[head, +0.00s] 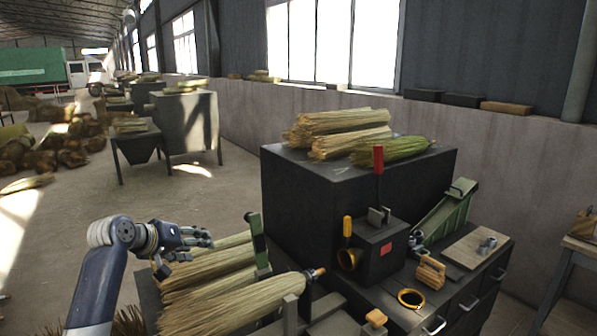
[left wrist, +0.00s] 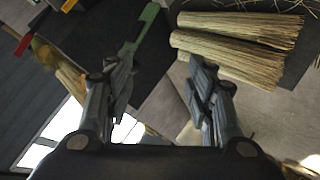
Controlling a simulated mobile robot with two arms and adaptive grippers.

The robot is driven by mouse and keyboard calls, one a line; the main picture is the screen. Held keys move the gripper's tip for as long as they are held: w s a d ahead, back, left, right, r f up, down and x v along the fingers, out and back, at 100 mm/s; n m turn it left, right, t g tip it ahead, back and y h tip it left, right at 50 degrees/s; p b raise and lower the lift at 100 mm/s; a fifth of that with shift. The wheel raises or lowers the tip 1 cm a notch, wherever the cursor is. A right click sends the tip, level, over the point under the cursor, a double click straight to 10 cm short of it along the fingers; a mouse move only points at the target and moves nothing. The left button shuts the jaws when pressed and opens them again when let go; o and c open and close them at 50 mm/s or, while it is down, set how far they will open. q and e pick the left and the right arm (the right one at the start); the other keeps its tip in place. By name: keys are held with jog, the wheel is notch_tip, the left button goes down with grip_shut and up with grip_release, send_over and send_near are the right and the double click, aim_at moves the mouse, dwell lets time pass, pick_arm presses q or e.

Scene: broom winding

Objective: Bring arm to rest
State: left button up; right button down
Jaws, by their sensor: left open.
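My left arm comes in from the lower left of the head view, its forearm raised and its wrist bent to the right. My left gripper (head: 200,238) is in the air by the left end of the straw bundles (head: 205,278). In the left wrist view its two fingers (left wrist: 160,85) stand apart with nothing between them. The straw bundles also show there at the upper right (left wrist: 240,50). My right gripper shows in neither view.
A dark winding machine (head: 315,190) with more straw on top stands right of centre. It has a red-handled lever (head: 378,162) and a yellow handle (head: 347,227). A green upright bracket (head: 257,238) stands beside the bundles. Open floor (head: 60,225) lies at the left.

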pick_arm(q)
jog(key=s+d+f+m+g+y, duration=0.1)
jog(key=s+d+f+m+g, duration=0.1)
jog(key=s+f, duration=0.8)
jog(key=s+d+f+m+g+y, duration=0.1)
jog(key=s+d+f, duration=0.2)
jog(key=s+f, duration=0.6)
jog(key=s+d+f+m+g+y, duration=0.15)
jog(key=s+f, duration=0.25)
jog(key=s, duration=1)
jog(key=s+f+m+g+y, duration=0.1)
jog(key=s+f+g, duration=0.15)
jog(key=s, duration=1.15)
notch_tip(320, 180, down, 29)
jog(key=s+b, duration=0.1)
jog(key=s, duration=0.1)
jog(key=s+a+f+g+b, duration=0.1)
jog(key=s+a+f, duration=0.2)
jog(key=s+f, duration=1.3)
jog(key=shift+s+f+g, duration=0.15)
jog(key=shift+s+g, duration=0.05)
jog(key=shift+g, duration=0.2)
jog(key=shift+a, duration=0.1)
jog(key=c, duration=0.4)
jog(key=shift+s, duration=0.2)
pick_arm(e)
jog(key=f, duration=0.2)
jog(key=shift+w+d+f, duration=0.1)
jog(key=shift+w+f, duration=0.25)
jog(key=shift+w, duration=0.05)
